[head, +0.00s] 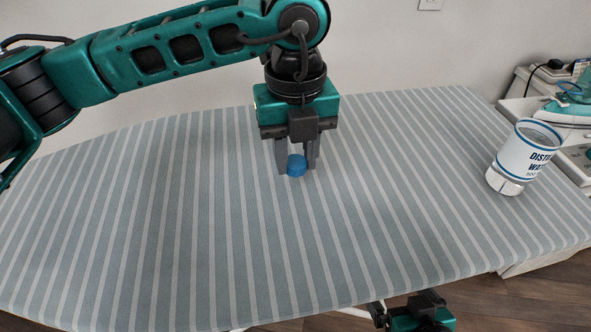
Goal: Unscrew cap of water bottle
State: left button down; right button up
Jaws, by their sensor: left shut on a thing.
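A small blue cap (297,166) is between the fingers of my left gripper (296,163), which points straight down over the middle of the striped board. The gripper is shut on the cap. Whether the cap touches the cloth is hard to tell. A white bottle (524,158) labelled as distilled water stands apart on the right side of the board, leaning to the right in the picture. No blue cap shows on it. Part of my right gripper (420,312) shows at the bottom edge, below the board's front edge; its fingers are not clear.
The striped ironing board (150,240) is clear on the left, in the middle and at the front. Behind the bottle, a teal iron (570,108) and other items crowd the right edge. A wall with an outlet is behind.

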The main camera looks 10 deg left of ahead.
aim_at(296, 162)
pick_arm(q)
jog(key=shift+f, duration=1.85)
jog(key=shift+f+b, duration=0.2)
jog(key=shift+b, duration=0.1)
jog(key=c, duration=0.8)
grip_release()
jog(key=shift+r, duration=0.1)
notch_tip(296, 162, up, 12)
jog(key=shift+r+p, duration=0.1)
jog(key=shift+p, duration=0.55)
